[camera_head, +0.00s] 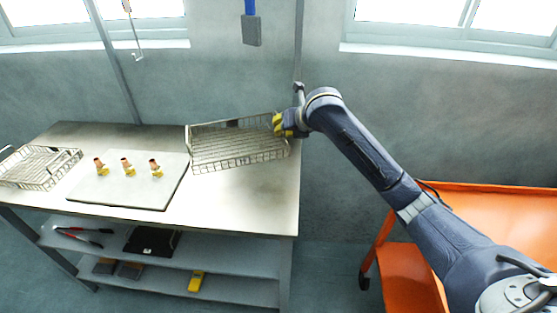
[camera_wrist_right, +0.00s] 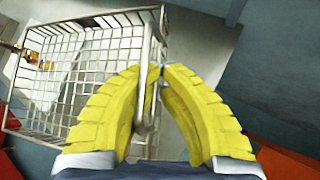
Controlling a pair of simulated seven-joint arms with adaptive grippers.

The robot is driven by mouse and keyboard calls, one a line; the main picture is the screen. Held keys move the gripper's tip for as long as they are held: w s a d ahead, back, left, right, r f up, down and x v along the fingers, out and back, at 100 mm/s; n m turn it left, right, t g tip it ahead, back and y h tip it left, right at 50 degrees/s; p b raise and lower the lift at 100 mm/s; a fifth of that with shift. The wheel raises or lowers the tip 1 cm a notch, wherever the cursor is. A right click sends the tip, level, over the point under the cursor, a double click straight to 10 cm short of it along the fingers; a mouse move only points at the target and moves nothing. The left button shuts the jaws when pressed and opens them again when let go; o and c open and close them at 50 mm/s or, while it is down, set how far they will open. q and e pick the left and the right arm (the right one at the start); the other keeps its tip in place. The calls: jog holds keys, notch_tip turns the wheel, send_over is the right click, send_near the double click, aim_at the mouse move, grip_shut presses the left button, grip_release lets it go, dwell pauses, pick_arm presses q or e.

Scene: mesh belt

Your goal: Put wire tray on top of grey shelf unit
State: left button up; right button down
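A wire tray (camera_head: 240,150) is at the right end of the steel-topped bench, its left side close to the white board. I cannot tell for sure whether its base touches the top. My right gripper (camera_head: 284,124), with yellow fingers, is at the tray's right end. In the right wrist view the fingers (camera_wrist_right: 152,75) close in on both sides of the wire rim of the tray (camera_wrist_right: 85,80). A second wire tray (camera_head: 40,166) stands at the bench's left end. The bench has grey lower shelves (camera_head: 225,258); no separate grey shelf unit shows. My left gripper is out of view.
A white board (camera_head: 125,192) with three small copper-and-yellow fittings (camera_head: 127,167) lies mid-bench. The lower shelves hold red-handled pliers (camera_head: 80,236), a black item (camera_head: 152,241) and a yellow device (camera_head: 196,281). An orange cart (camera_head: 490,212) stands at right, under my right arm.

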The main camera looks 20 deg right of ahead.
aim_at(281, 167)
notch_tip(281, 167, down, 12)
jog(key=shift+f, duration=0.1)
dwell(0.5)
jog(key=c, duration=1.6)
grip_release()
jog(key=shift+f, duration=0.1)
jog(key=v, duration=1.2)
